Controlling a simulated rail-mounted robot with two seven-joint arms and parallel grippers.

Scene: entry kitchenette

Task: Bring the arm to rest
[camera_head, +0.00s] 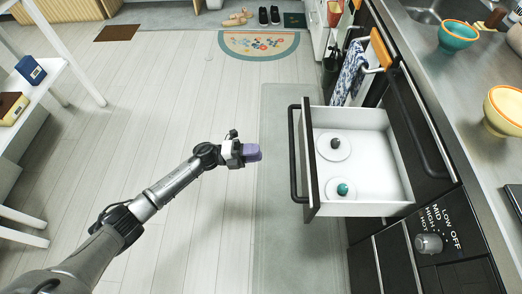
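My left arm reaches in from the bottom left, and its gripper (243,152) is over the floor, left of the open drawer (376,145) and apart from it. My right arm and gripper are not in view.
The drawer juts out from the counter, with a black bar handle (293,153) and two pale discs with dark and teal knobs inside. A white shelf (60,62) stands at the left. The floor between is clear. Bowls (457,36) stand on the counter.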

